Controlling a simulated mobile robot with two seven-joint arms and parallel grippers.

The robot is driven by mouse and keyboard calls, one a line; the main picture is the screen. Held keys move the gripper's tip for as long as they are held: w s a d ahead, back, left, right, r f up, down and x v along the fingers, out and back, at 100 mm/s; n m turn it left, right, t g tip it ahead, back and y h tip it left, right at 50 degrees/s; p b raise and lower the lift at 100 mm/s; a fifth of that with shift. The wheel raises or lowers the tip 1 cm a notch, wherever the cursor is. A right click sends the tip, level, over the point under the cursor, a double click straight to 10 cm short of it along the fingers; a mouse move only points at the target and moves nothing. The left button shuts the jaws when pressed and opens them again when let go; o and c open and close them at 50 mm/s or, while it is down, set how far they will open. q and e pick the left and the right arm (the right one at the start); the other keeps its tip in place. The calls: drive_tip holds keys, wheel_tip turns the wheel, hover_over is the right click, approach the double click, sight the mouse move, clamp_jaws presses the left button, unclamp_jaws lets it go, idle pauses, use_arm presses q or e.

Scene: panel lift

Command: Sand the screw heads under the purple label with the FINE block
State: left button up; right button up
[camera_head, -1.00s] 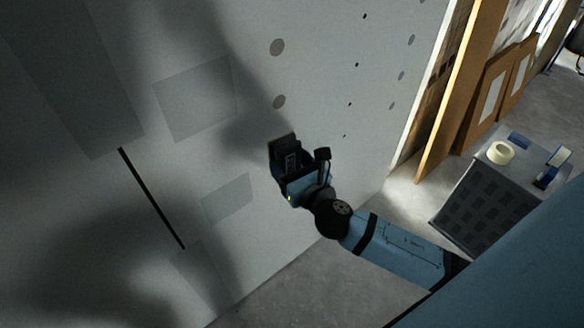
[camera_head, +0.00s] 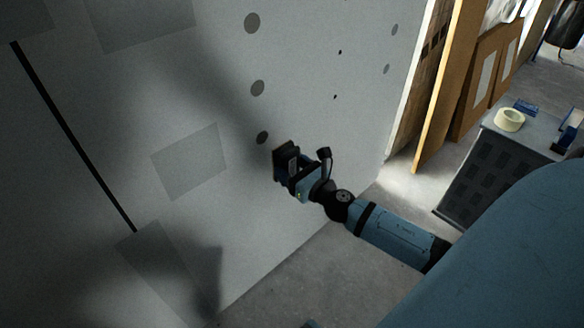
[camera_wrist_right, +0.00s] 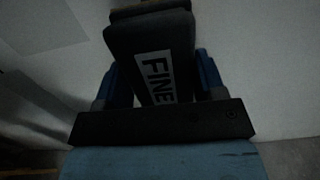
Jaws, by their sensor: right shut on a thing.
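My right gripper (camera_head: 294,172) is shut on the FINE block (camera_wrist_right: 150,50), a dark block with a white label reading FINE in the right wrist view. In the head view the block (camera_head: 283,154) is in front of the pale wall panel (camera_head: 310,60), close to it; I cannot tell whether it touches. Round grey spots (camera_head: 257,88) run down the panel, the lowest (camera_head: 262,138) just left of the block. Smaller dark dots (camera_head: 335,97) lie further right. I cannot tell which are screw heads. No purple label shows. My left gripper is not in view.
A grey cabinet (camera_head: 487,180) at the right bears a tape roll (camera_head: 509,119) and blue items (camera_head: 571,130). Brown boards (camera_head: 478,100) lean behind it. A black line (camera_head: 75,140) and grey patches (camera_head: 188,162) mark the panel. Floor (camera_head: 290,270) is clear below.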

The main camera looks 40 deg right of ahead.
drive_tip(key=shift+w+r, duration=0.1)
drive_tip(key=shift+w, duration=0.55)
drive_tip(key=w, duration=0.5)
drive_tip(key=shift+a+p, duration=0.25)
drive_tip(key=shift+p, duration=0.1)
drive_tip(key=o, duration=0.4)
drive_tip(key=shift+c, duration=1.2)
